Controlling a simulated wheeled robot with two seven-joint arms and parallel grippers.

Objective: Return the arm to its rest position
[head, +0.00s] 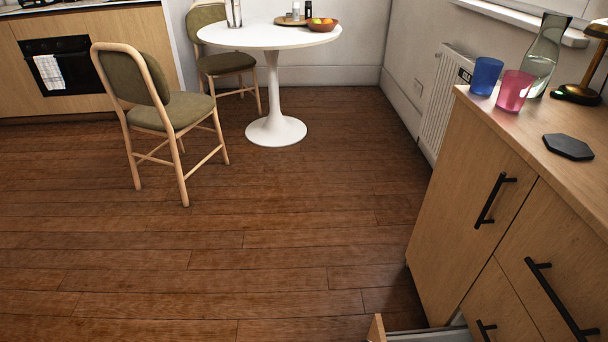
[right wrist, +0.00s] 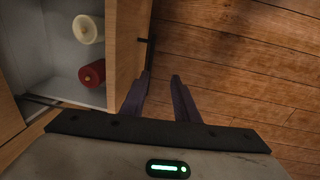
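My right gripper (right wrist: 160,76) shows in the right wrist view with its two dark fingers apart and nothing between them. It is beside the front of an open drawer (right wrist: 127,45), with the left finger close to the drawer front and its black handle (right wrist: 151,30). Whether the finger touches the front I cannot tell. The floor lies beyond the fingers. In the head view neither gripper shows, and only a corner of the open drawer (head: 377,329) is in sight at the bottom edge.
The wooden cabinet (head: 440,215) fills the right side, with a blue cup (head: 485,76), a pink cup (head: 514,92) and a carafe (head: 545,55) on top. Floor (head: 270,230) is clear toward the chair (head: 170,110) and table (head: 270,36).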

